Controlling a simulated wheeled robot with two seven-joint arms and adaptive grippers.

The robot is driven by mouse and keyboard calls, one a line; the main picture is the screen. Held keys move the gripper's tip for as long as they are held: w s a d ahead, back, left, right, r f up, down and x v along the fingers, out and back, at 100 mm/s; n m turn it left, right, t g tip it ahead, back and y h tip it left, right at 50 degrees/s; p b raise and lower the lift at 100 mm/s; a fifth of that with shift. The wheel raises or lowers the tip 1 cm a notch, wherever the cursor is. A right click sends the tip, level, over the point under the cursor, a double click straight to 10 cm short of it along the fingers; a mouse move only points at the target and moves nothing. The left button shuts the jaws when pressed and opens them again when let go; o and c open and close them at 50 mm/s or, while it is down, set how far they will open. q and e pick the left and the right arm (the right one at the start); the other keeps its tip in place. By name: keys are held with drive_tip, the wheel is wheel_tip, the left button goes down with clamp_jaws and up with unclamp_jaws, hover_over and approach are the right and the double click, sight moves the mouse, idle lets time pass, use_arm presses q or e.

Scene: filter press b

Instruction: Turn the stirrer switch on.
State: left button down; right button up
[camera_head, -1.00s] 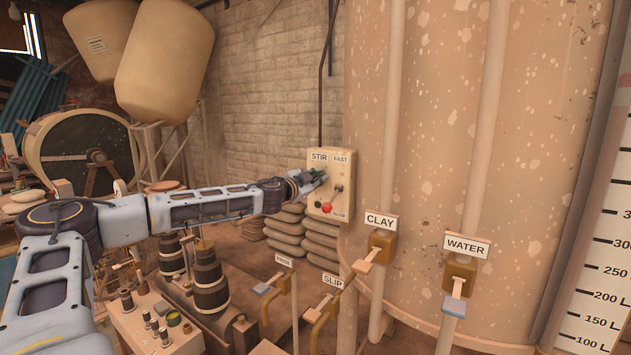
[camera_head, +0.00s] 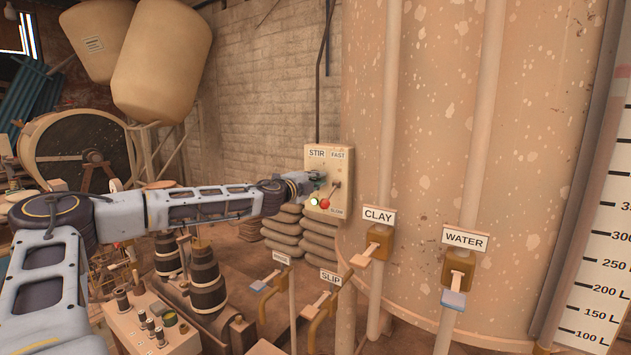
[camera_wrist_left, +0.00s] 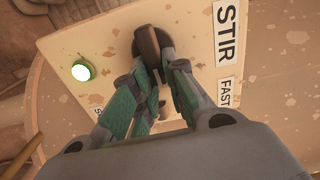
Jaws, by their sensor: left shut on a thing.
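The cream control panel (camera_head: 343,169), labelled STIR and FAST, is fixed beside the large tank. My left gripper (camera_head: 319,180) is at the panel's left part, under the STIR label, and largely hides the switch in the head view. In the left wrist view, the stirrer switch (camera_wrist_left: 149,43) is a dark brown handle on a round base. The green-padded fingers of my left gripper (camera_wrist_left: 157,75) are closed around it. A green lamp (camera_head: 314,201) on the panel glows; it also shows lit in the left wrist view (camera_wrist_left: 81,72). My right gripper is not in view.
A red button or lamp (camera_head: 325,204) and a second lever (camera_head: 335,186) sit close to my left gripper. The CLAY valve (camera_head: 378,240) and WATER valve (camera_head: 457,268) stand to the right on pipes before the tank (camera_head: 420,130). Stacked sacks (camera_head: 283,228) lie below.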

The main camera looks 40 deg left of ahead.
use_arm(q)
drive_tip(key=shift+f+m, duration=0.15)
drive_tip(key=shift+m, duration=0.15)
drive_tip(key=c, duration=1.4)
unclamp_jaws()
drive_tip(key=shift+c, duration=0.2)
drive_tip(key=shift+s, duration=0.95)
drive_tip(key=shift+s+d, duration=0.2)
drive_tip(key=shift+s, duration=0.35)
drive_tip(key=shift+s+d, duration=0.15)
drive_tip(key=shift+s, duration=0.4)
drive_tip(key=shift+s, duration=0.85)
drive_tip(key=s, duration=0.6)
drive_tip(key=shift+d, duration=0.35)
